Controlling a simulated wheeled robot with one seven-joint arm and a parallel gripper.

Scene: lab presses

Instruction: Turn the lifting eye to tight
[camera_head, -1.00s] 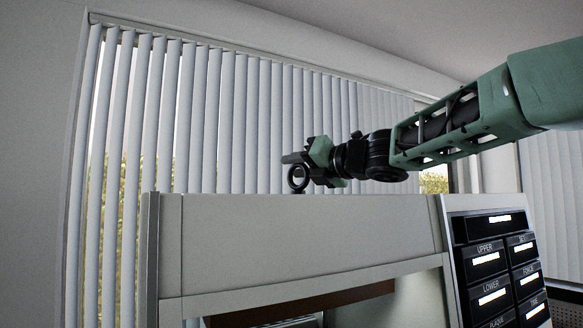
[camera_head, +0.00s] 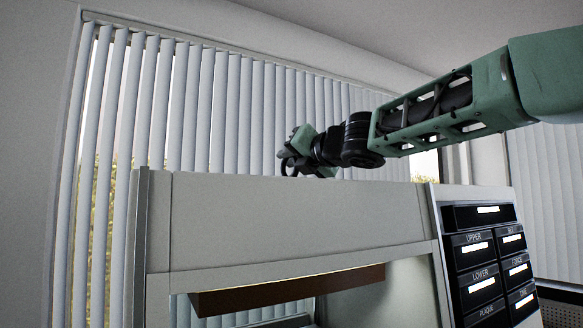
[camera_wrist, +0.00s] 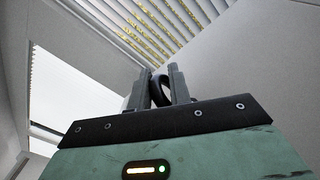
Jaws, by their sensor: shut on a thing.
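The lifting eye (camera_head: 288,167) is a dark ring standing on the top of the pale grey press frame (camera_head: 290,220). In the wrist view the ring (camera_wrist: 161,93) sits between the two grey fingers of my gripper (camera_wrist: 159,82). My gripper is shut on it. In the head view my gripper (camera_head: 293,152) comes to the ring from the right, just above the frame's top edge. The fingers partly hide the ring there. The foot of the eye and its seating on the frame are hidden, so I cannot tell how tight it is.
A dark control panel (camera_head: 490,255) with labelled buttons is on the right of the press. A brown slab (camera_head: 290,288) shows in the opening under the top beam. White vertical blinds (camera_head: 210,105) hang behind. The space above the press is clear apart from my arm.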

